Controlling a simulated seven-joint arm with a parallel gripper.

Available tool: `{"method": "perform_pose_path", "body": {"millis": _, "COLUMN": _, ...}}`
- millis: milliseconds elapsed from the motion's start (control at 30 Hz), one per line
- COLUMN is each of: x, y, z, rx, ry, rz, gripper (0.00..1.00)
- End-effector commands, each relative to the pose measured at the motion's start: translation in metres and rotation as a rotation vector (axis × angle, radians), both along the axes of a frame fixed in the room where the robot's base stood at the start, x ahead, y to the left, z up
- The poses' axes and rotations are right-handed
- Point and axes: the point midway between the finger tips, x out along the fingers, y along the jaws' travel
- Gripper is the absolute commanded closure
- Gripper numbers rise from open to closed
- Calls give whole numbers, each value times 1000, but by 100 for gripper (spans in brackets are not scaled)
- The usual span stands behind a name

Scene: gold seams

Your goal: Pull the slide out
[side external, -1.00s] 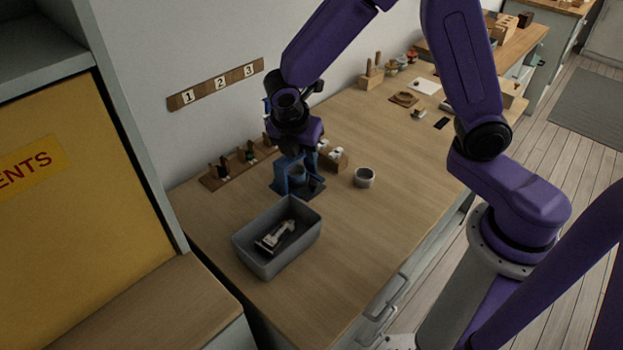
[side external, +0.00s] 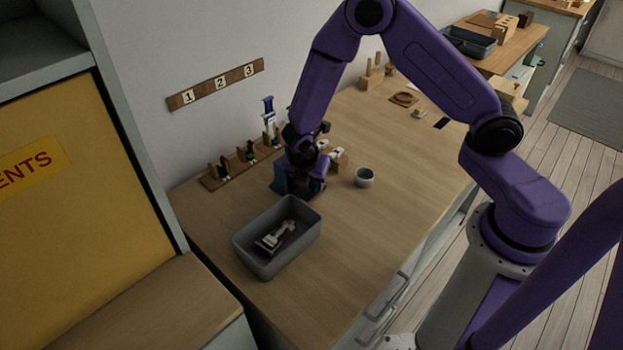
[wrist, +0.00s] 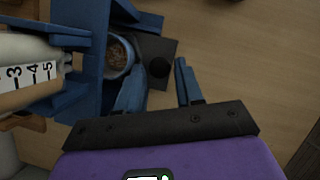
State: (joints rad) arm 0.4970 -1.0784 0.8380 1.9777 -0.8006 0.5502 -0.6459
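A dark flat slide plate (wrist: 152,46) with a round black knob (wrist: 158,67) sticks out from a blue frame (wrist: 92,60) in the wrist view. A blue round cup (wrist: 119,56) with brown grainy contents sits beside the plate. My gripper (wrist: 158,72) is open, its two blue fingers apart on either side of the knob. I cannot tell whether they touch it. In the side view my gripper (side external: 312,188) is low beside the blue frame (side external: 282,183) and hides much of it and the plate.
A pale cylinder (wrist: 25,75) marked with numbers lies close at left in the wrist view. A grey bin (side external: 250,251) holds a grey-white object. A grey cup (side external: 364,177) stands to the right. A wooden rack (side external: 215,175) lines the wall. The table's right front is clear.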

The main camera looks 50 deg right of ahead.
Motion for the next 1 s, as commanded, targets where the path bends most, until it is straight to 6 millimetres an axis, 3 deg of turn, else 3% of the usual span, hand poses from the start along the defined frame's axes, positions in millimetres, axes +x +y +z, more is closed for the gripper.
{"method": "perform_pose_path", "body": {"millis": 267, "x": 0, "y": -1, "z": -2, "rx": 0, "ry": 0, "rz": 0, "gripper": 64}}
{"method": "perform_pose_path", "body": {"millis": 300, "x": 0, "y": -1, "z": -2, "rx": 0, "ry": 0, "rz": 0, "gripper": 67}}
{"method": "perform_pose_path", "body": {"millis": 400, "x": 0, "y": -1, "z": -1, "rx": 0, "ry": 0, "rz": 0, "gripper": 100}}
{"method": "perform_pose_path", "body": {"millis": 667, "x": -6, "y": 0, "z": -1, "rx": -1, "ry": 0, "rz": 2, "gripper": 100}}
{"method": "perform_pose_path", "body": {"millis": 1000, "x": -69, "y": 0, "z": -1, "rx": -2, "ry": 2, "rz": 6, "gripper": 100}}
